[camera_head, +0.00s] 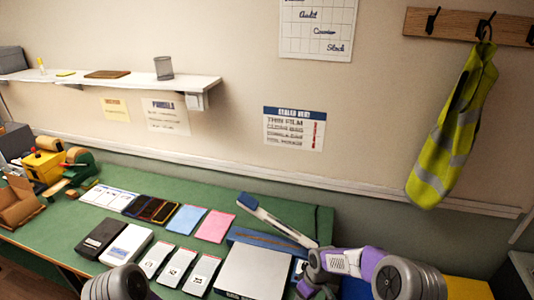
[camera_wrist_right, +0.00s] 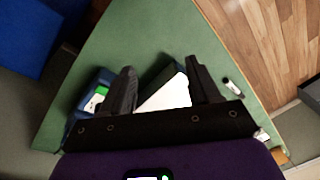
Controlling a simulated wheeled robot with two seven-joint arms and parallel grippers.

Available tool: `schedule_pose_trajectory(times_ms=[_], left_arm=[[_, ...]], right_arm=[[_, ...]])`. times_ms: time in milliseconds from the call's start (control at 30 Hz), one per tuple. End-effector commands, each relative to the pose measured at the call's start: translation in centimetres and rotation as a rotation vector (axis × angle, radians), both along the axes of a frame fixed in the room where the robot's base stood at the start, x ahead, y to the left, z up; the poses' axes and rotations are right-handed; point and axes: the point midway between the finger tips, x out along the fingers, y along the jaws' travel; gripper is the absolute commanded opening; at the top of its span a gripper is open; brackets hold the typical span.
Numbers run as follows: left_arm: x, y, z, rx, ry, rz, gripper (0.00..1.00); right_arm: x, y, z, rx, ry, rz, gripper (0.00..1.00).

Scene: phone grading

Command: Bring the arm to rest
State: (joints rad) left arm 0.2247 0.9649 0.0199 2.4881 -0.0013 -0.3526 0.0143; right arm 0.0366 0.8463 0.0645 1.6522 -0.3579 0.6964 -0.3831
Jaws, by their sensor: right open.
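My right gripper (camera_wrist_right: 160,72) is open in the right wrist view, its two black fingers spread above the green bench top (camera_wrist_right: 130,45). A white object (camera_wrist_right: 168,96) with a dark side shows beyond the gap between the fingers; I cannot tell what it is, and nothing is clearly gripped. In the head view my right arm (camera_head: 345,262) reaches in at the lower right, low over the bench's right part; its fingertips cannot be made out there. A grey joint of my left arm (camera_head: 120,284) shows at the bottom left, but my left gripper is out of view.
A blue-and-white bar (camera_head: 275,219) slants beside my right arm. A blue device (camera_wrist_right: 92,98) lies left of the fingers.

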Motion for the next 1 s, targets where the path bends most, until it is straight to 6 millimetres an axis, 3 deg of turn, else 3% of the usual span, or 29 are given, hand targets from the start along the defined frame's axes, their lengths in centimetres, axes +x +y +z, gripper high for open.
schedule_pose_trajectory(times_ms=[167, 300, 500, 667, 700, 1000], left_arm=[[-0.1, 0.0, 0.0, -0.001, 0.003, -0.001, 0.0], [-0.1, 0.0, 0.1, -0.001, 0.003, -0.001, 0.0], [-0.1, 0.0, 0.0, 0.0, 0.002, -0.001, 0.0], [-0.1, 0.0, 0.1, -0.001, 0.003, -0.001, 0.0], [-0.1, 0.0, -1.4, 0.0, 0.002, -0.001, 0.0], [-0.2, 0.0, -8.3, -0.001, 0.003, -0.001, 0.0]], right_arm=[[-5.5, 1.7, -4.9, 0.095, 0.054, -0.173, 0.61], [-11.6, 2.9, -8.5, 0.165, 0.109, -0.396, 0.61], [-19.3, 3.3, -10.6, 0.192, 0.166, -0.697, 0.61], [-24.7, 2.7, -10.8, 0.169, 0.197, -0.901, 0.61], [-24.1, 2.7, -12.3, 0.173, 0.185, -0.897, 0.61], [-23.9, 2.7, -19.2, 0.174, 0.182, -0.889, 0.61]])
